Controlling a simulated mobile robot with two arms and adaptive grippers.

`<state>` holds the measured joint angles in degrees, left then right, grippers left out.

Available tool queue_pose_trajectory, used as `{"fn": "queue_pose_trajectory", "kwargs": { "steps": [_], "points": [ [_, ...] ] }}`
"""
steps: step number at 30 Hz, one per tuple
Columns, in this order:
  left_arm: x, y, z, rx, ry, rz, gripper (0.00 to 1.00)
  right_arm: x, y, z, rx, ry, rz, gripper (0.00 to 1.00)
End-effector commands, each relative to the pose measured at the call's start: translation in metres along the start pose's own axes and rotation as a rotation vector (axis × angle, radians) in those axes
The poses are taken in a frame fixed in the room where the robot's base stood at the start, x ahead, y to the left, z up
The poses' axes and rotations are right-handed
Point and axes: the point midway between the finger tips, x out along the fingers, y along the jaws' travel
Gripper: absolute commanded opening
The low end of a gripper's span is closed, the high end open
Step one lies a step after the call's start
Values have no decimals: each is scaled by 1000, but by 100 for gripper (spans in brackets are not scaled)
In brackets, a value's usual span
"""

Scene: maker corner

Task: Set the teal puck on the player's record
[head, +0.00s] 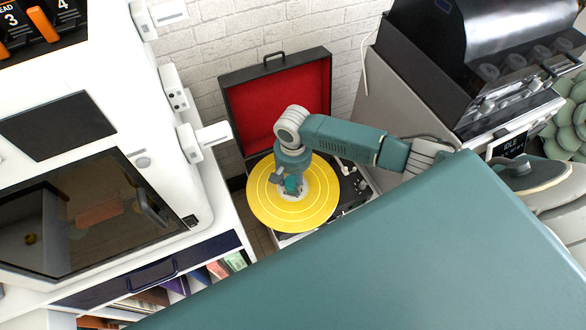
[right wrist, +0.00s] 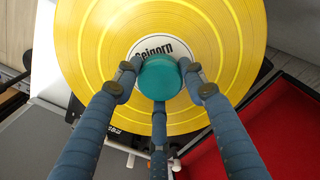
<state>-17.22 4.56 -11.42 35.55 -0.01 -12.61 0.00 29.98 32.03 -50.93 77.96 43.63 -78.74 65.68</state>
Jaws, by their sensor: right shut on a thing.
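The yellow record (head: 263,204) with a white label lies on the record player (head: 352,186), whose red-lined lid (head: 282,98) stands open behind it. The record also fills much of the right wrist view (right wrist: 90,45). My right gripper (head: 290,184) points down over the record's middle. Its three fingers are shut around the teal puck (right wrist: 160,77), which shows over the white label. The puck partly shows in the head view (head: 292,186). I cannot tell whether its underside touches the label. My left gripper is in neither view.
A white machine with a dark window (head: 80,215) stands left of the player on a cabinet with a drawer (head: 155,272). A grey machine with a dark hood (head: 470,50) stands to the right. A white brick wall (head: 235,35) is behind.

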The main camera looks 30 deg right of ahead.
Motion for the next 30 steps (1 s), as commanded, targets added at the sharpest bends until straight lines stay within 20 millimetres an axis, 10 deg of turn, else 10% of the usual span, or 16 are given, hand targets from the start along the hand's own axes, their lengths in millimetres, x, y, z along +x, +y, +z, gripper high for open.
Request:
{"fn": "queue_pose_trajectory", "kwargs": {
  "steps": [13, 14, 15, 30],
  "points": [
    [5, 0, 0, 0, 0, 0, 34, 9, -1, 0, 0, 0, -1, 9],
    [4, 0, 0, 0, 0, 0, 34, 9, -1, 0, 0, 0, -1, 43],
    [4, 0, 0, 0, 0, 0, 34, 9, -1, 0, 0, 1, -1, 49],
    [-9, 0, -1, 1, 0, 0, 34, -3, 0, 0, 0, 0, 0, 49]
  ]
}}
